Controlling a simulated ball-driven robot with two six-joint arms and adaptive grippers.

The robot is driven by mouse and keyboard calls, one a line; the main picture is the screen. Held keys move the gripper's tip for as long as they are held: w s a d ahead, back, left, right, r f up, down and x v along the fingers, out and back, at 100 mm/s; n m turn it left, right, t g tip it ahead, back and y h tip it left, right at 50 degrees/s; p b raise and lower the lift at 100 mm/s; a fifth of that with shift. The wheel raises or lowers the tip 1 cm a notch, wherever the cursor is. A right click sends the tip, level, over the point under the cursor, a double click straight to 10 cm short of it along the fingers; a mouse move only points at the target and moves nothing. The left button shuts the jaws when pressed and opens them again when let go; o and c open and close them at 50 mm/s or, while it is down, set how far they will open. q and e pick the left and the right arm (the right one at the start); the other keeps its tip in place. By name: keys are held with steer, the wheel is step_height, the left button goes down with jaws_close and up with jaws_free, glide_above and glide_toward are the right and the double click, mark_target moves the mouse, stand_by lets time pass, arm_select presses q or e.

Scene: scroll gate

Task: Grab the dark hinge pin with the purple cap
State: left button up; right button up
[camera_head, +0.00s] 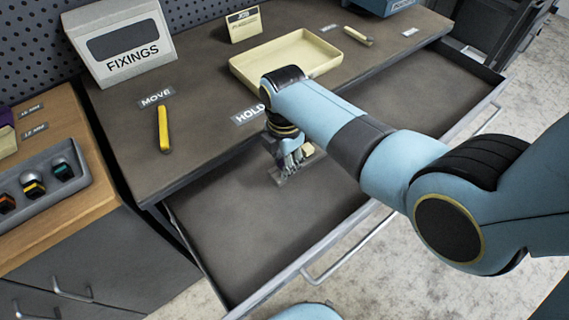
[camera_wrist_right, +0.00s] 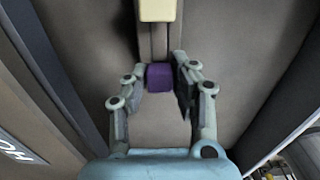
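The purple cap (camera_wrist_right: 159,77) sits between the fingertips of my right gripper (camera_wrist_right: 160,85) in the right wrist view. Narrow gaps seem to show on both sides of it, so the fingers look open around it. A narrow upright piece runs from the cap to a cream block (camera_wrist_right: 157,10); the dark pin's shaft is not clearly visible. In the head view my right gripper (camera_head: 291,166) points down into the open drawer, beside the cream block (camera_head: 308,150), and hides the cap. My left gripper is out of view.
The open drawer (camera_head: 235,225) is otherwise bare. The worktop above holds a yellow-and-black tool (camera_head: 163,129), a cream tray (camera_head: 240,68), a FIXINGS box (camera_head: 125,42) and labels. A grey holder (camera_head: 40,192) with coloured capped pieces stands on the wooden top at left.

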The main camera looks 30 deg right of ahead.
jaws_close()
